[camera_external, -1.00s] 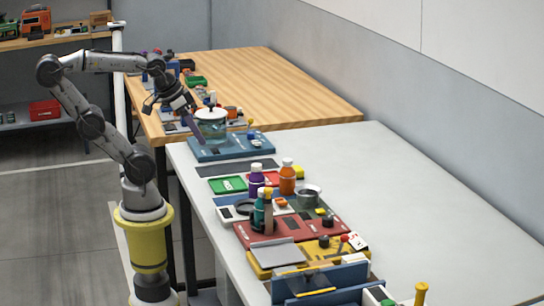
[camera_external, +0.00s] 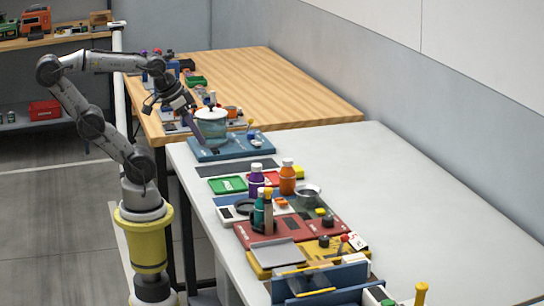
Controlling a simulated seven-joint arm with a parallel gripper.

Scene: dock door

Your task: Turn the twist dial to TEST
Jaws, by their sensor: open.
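My gripper (camera_external: 196,129) is open and points down and right, close to the left side of a lidded pot-like vessel (camera_external: 212,130) on a blue panel (camera_external: 231,150). I cannot tell whether it touches the vessel. No dial can be surely picked out as the twist dial. Small dark knobs show on the red panel (camera_external: 283,235) and the yellow panel (camera_external: 275,270), well away from my gripper. The blue panel also carries a small blue part (camera_external: 252,135) and a yellow-tipped lever (camera_external: 250,123). No TEST marking is readable.
A purple bottle (camera_external: 257,181), an orange bottle (camera_external: 287,179) and a teal bottle (camera_external: 259,210) stand mid-table. A shallow metal dish (camera_external: 307,191) is beside them. Blue upright plates (camera_external: 325,280) stand at the front. The grey table's right side (camera_external: 400,200) is clear.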

